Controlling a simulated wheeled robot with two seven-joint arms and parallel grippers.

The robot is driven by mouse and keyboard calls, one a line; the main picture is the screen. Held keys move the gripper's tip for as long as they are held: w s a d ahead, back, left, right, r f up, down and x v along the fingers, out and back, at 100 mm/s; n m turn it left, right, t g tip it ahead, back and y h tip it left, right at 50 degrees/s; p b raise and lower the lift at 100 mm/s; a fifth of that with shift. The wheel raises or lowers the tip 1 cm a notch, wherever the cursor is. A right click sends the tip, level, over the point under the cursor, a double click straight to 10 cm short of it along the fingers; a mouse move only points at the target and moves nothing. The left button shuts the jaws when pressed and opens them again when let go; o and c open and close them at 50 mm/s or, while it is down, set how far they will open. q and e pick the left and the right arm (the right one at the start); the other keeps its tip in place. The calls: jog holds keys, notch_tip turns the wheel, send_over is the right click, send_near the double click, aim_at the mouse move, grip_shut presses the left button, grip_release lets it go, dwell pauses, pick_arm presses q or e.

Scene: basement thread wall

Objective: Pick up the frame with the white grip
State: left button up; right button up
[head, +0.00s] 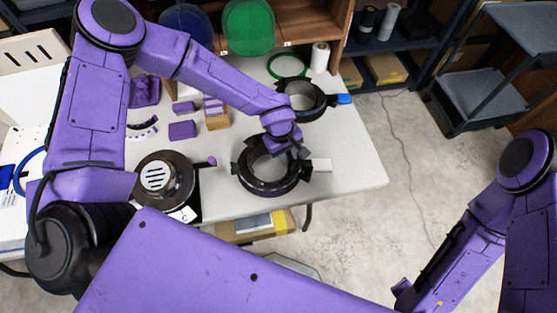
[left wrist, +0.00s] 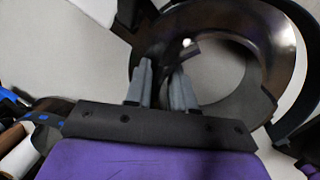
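The frame with the white grip (head: 268,188) is a dark ring at the front right of the white table; its white grip (head: 321,165) points right. My left gripper (head: 297,150) reaches down onto the ring's far rim. In the left wrist view, the two grey fingertips (left wrist: 161,72) are close together, with the ring's dark wall (left wrist: 272,45) between them, so they look shut on it. I cannot tell whether the ring is clear of the table. My right gripper (head: 404,292) is low at the right, mostly hidden, away from the table.
A similar ring with a blue grip (head: 344,99) lies just behind. A dark round device (head: 168,178) stands to the left. Purple parts (head: 183,130) and a wooden block (head: 216,121) lie behind it. The white table (head: 352,160) is clear at right.

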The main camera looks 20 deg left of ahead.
pick_arm(q)
grip_shut()
jog(key=shift+w+r, duration=0.1)
jog(key=shift+r, duration=0.4)
jog(key=s+d+r+b, duration=0.1)
jog(key=s+d+r, duration=0.2)
jog(key=s+r, duration=0.9)
jog(key=shift+s+d+b, duration=0.3)
jog(key=shift+s+b, duration=0.1)
jog(key=shift+s, duration=0.5)
